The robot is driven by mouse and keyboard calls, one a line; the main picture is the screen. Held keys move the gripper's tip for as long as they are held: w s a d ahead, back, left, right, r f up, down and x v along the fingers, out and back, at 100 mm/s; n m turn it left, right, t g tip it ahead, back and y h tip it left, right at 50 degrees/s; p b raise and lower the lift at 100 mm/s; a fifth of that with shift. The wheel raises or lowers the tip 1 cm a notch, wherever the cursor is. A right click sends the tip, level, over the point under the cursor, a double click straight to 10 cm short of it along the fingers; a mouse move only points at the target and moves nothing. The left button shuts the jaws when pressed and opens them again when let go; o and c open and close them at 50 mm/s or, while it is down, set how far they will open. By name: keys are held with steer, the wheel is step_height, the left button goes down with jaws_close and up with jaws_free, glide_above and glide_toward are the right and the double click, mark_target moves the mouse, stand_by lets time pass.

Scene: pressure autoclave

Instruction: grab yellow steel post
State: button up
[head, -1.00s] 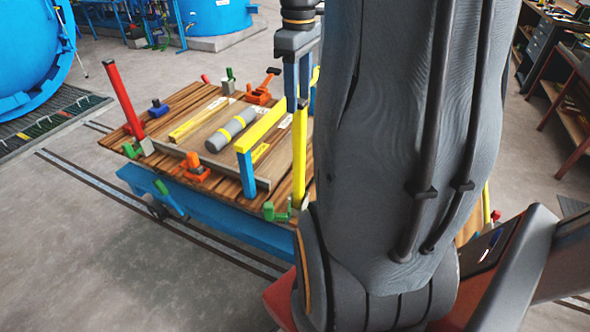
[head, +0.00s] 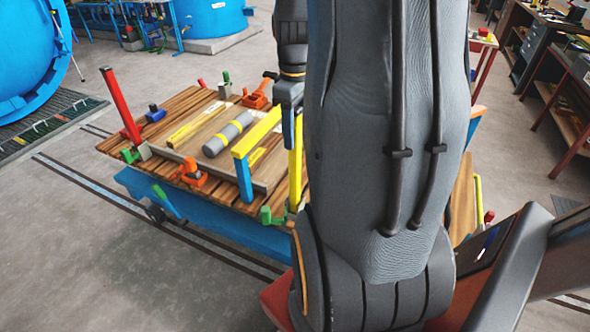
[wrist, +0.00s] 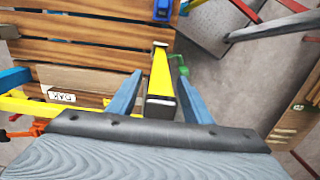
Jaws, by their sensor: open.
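The yellow steel post (head: 295,170) stands upright at the near edge of the wooden cart top in the head view. In the wrist view the post (wrist: 161,80) lies between my two blue fingers, with a visible gap on the right side. My gripper (wrist: 160,76) is open and around the post's line, not closed on it. In the head view one finger of my gripper (head: 288,125) shows beside the post's upper part; my arm hides the rest.
A yellow beam on a blue leg (head: 243,178) stands left of the post. A grey cylinder with yellow bands (head: 228,134), orange clamps (head: 192,172) and a leaning red post (head: 120,105) are on the cart. A green clamp (head: 270,215) sits near the post's foot.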

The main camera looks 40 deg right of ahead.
jaws_close()
steer(key=shift+r, duration=0.15)
